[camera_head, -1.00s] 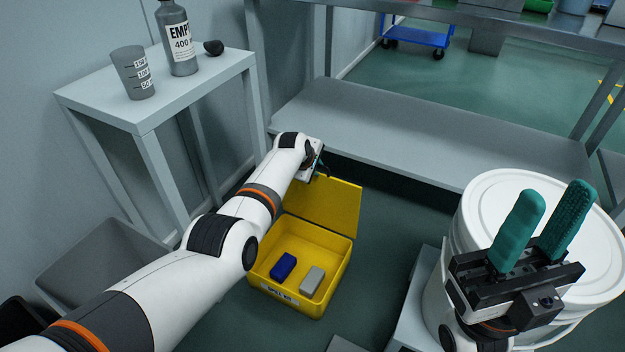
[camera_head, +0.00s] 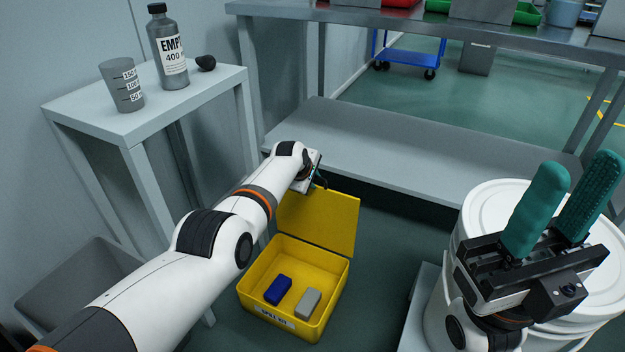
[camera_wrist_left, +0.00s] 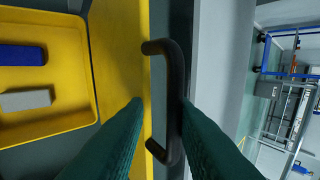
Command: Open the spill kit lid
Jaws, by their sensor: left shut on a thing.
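The yellow spill kit box (camera_head: 262,316) sits on the floor, its inside exposed. Its yellow lid (camera_head: 325,225) stands raised along the far side. In the left wrist view the lid (camera_wrist_left: 118,60) shows edge-on beside a black bar handle (camera_wrist_left: 176,85). My left gripper (camera_wrist_left: 160,108) has its teal fingers on either side of this handle, shut on it. In the head view my left gripper (camera_head: 316,182) is at the lid's upper edge, its fingertips mostly hidden. My right gripper (camera_head: 577,172) is open and empty, fingers pointing up, in front of white buckets.
A blue block (camera_head: 278,289) and a grey block (camera_head: 308,303) lie in the box. A side table (camera_head: 80,108) with beaker and bottle stands at left. A low shelf (camera_head: 420,150) lies behind the lid. White buckets (camera_head: 490,200) stand at right. A grey bin (camera_head: 90,290) stands at lower left.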

